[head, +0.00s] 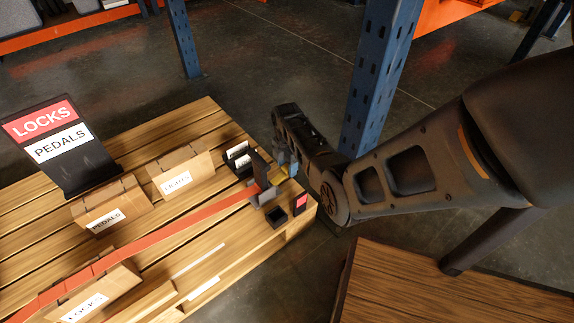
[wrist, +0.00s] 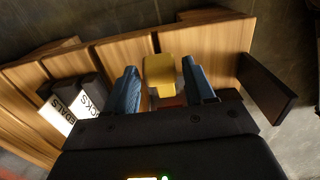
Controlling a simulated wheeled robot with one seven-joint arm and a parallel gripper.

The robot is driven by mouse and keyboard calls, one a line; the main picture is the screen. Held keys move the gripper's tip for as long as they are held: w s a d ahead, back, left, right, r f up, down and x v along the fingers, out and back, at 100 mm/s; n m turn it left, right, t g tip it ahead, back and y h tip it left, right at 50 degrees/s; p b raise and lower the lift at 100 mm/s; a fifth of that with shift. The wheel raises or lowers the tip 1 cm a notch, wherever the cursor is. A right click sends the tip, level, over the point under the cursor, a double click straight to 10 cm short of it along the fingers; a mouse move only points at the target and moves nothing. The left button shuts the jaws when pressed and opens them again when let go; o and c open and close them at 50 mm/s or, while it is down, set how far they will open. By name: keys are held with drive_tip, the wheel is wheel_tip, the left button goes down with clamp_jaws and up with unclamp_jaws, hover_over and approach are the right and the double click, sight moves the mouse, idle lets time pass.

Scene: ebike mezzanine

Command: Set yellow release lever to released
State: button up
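The yellow release lever (wrist: 158,72) stands between the two blue fingers of my gripper (wrist: 162,88) in the wrist view. A narrow gap shows on each side of it, so the fingers look open around it and not closed on it. In the head view my gripper (head: 284,163) is at the pallet's right corner, and only a small yellow patch of the lever (head: 290,169) shows there. The lever's base and pivot are mostly hidden. A red strap (head: 170,228) runs across the pallet to the dark buckle (head: 262,196) just left of my gripper.
Cartons labelled PEDALS (head: 105,203), LIGHTS (head: 180,168) and LOCKS (head: 95,290) sit on the wooden pallet (head: 235,252). A black sign (head: 85,175) stands at its back left. A blue rack post (head: 378,80) rises behind my arm. A wooden surface (head: 440,290) is at lower right.

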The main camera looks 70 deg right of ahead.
sight(279, 178)
clamp_jaws()
idle(0.3)
drive_tip(key=shift+w+a+r+g+h+p, duration=0.2)
drive_tip(key=shift+a+r+g+h+p, duration=0.35)
drive_tip(key=shift+p, duration=0.6)
drive_tip(key=shift+w+a+r+g+h+p, duration=0.15)
drive_tip(key=shift+w+a+g+h+p, duration=0.1)
drive_tip(key=shift+h+p, duration=0.4)
drive_tip(key=shift+o, duration=1.2)
unclamp_jaws()
drive_tip(key=p+v, duration=0.4)
drive_tip(key=v, duration=0.3)
drive_tip(key=shift+r, duration=0.35)
